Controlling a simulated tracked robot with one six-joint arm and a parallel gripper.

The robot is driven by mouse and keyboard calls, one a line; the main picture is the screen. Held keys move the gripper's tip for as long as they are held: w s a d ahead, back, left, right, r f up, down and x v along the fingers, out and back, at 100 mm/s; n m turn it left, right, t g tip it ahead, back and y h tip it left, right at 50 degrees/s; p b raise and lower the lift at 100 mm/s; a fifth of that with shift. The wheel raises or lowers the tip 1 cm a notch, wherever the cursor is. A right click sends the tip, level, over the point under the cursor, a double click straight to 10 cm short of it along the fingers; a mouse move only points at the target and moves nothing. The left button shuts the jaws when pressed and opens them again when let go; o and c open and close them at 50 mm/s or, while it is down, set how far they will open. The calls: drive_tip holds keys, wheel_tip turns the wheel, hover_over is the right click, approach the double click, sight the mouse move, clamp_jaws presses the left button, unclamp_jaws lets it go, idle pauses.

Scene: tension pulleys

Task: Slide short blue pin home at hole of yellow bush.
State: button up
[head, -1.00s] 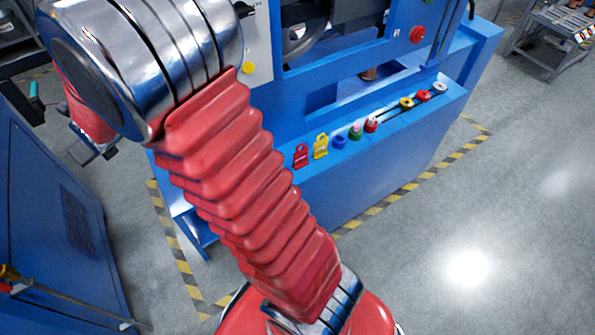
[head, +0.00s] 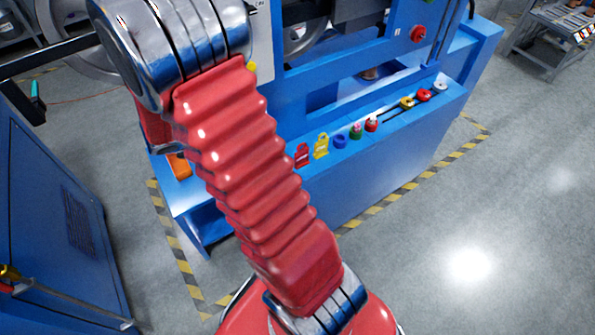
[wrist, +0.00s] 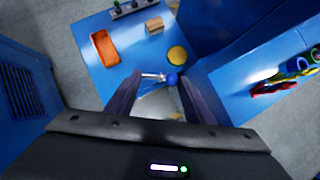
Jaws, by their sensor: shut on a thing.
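In the wrist view, my gripper (wrist: 158,79) has its two fingers closed on a short pin (wrist: 154,76) with a blue round head (wrist: 173,79) and a pale shaft. The pin lies crosswise between the fingertips, its head at the right finger. A round yellow piece (wrist: 177,55), which may be the yellow bush, is just beyond the blue head, over a blue surface. I cannot make out its hole, and the pin looks apart from it. In the head view my gripper and the pin are hidden.
An orange tray (wrist: 105,47) and a tan block (wrist: 154,25) lie on the blue surface (wrist: 125,75). A small rack (wrist: 130,8) stands at its far edge. A blue ledge (wrist: 235,85) with red, blue and yellow parts is at the right. A blue cabinet (head: 55,215) stands at left.

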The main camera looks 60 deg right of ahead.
drive_tip(key=s+d+f+m+g, duration=0.1)
drive_tip(key=s+d+m+g, duration=0.1)
drive_tip(key=s, duration=0.5)
drive_tip(key=s+d+f+m+g+y, duration=0.1)
drive_tip(key=s+d+f+m+g, duration=0.1)
drive_tip(key=s+d+m, duration=0.3)
drive_tip(key=s+d+f+m+g+y, duration=0.1)
drive_tip(key=s+d+f+m+g, duration=0.1)
drive_tip(key=s+m, duration=0.5)
drive_tip(key=shift+s+d, duration=0.35)
drive_tip(key=shift+s, duration=0.35)
drive_tip(key=shift+s+d, duration=0.35)
drive_tip(key=shift+s, duration=0.35)
drive_tip(key=s+a+m+t+y, duration=0.2)
drive_tip(key=s+m+y, duration=0.1)
drive_tip(key=s+m, duration=1.5)
drive_tip(key=shift+r+m+y, duration=0.4)
drive_tip(key=shift+m, duration=0.4)
drive_tip(key=shift+w, duration=0.1)
